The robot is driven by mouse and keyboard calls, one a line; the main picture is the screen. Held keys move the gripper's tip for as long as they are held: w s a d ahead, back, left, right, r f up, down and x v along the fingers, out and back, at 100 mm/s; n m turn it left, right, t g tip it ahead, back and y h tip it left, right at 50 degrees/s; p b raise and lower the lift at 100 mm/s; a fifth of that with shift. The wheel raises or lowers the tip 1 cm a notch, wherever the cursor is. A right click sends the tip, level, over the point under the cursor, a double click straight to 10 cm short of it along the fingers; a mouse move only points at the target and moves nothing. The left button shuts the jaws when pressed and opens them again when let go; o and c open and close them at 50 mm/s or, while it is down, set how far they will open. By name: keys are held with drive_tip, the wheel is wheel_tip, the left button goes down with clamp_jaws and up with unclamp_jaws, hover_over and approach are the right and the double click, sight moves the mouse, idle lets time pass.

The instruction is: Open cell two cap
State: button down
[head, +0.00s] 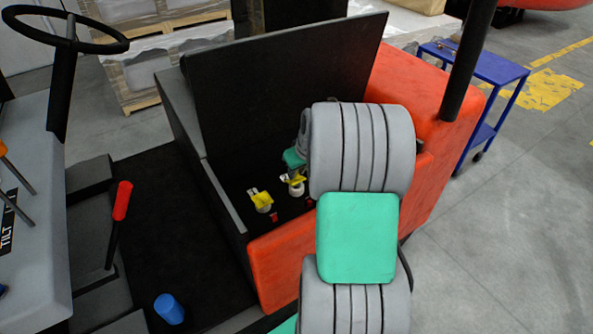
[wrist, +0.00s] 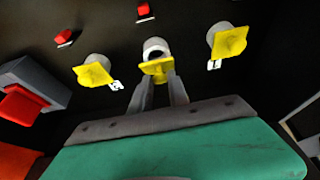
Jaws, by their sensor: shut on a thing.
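In the wrist view, three yellow caps sit in a row on pale round necks. The middle cap (wrist: 157,68) lies between a left cap (wrist: 93,74) and a right cap (wrist: 229,41); small number labels sit by the outer two. My gripper (wrist: 160,88) is shut on the middle cap. That cap is tilted towards my gripper, and a dark opening shows in its neck (wrist: 155,48). In the head view, two yellow caps show, a nearer one (head: 261,201) and one by my gripper; my arm hides the rest, and the fingertips are hidden there.
The caps are inside a dark compartment of an orange vehicle (head: 275,262), with its black lid (head: 275,85) standing raised behind. Small red blocks (wrist: 143,12) lie beyond the necks. A grey block with a red part (wrist: 20,105) is at left in the wrist view.

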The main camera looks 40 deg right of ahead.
drive_tip(key=shift+w+r+g+p, duration=0.4)
drive_tip(key=shift+g+p, duration=0.2)
drive_tip(key=shift+p, duration=0.25)
drive_tip(key=shift+w+r+g+p, duration=0.15)
drive_tip(key=shift+w+g+p, duration=0.1)
drive_tip(key=shift+g+p, duration=0.25)
drive_tip(key=shift+w+d+g+p, duration=0.1)
drive_tip(key=shift+w+g+p, duration=0.65)
drive_tip(key=shift+g+p, duration=0.35)
drive_tip(key=c, duration=1.3)
unclamp_jaws()
drive_tip(key=shift+o, duration=0.2)
